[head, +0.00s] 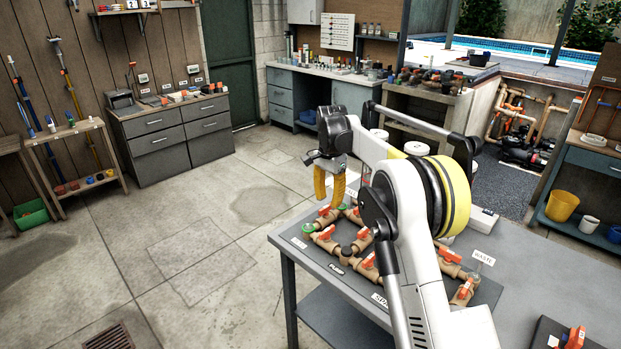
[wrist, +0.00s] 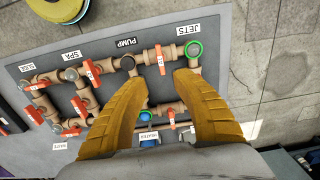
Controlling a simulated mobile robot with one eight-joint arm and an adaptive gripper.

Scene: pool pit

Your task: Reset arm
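My gripper (head: 329,184) hangs from my arm above the far left end of the workbench, with its yellow-orange fingers pointing down. In the wrist view my gripper (wrist: 160,85) has its two ribbed fingers spread apart with nothing between their tips. Below it lies a pipe manifold board (wrist: 215,60) with brown pipes and red-orange valve handles. The board also shows in the head view (head: 325,262). A green ring (wrist: 194,48) sits at the JETS pipe end, near the right fingertip in the picture. The fingers appear to be above the pipes; contact cannot be told.
The grey workbench (head: 555,262) carries the board and another orange-handled item (head: 574,338) at the front right. Grey drawer cabinets (head: 177,132) stand along the back left wall. A yellow bucket (head: 562,206) sits on a right shelf. The concrete floor (head: 165,255) at left is clear.

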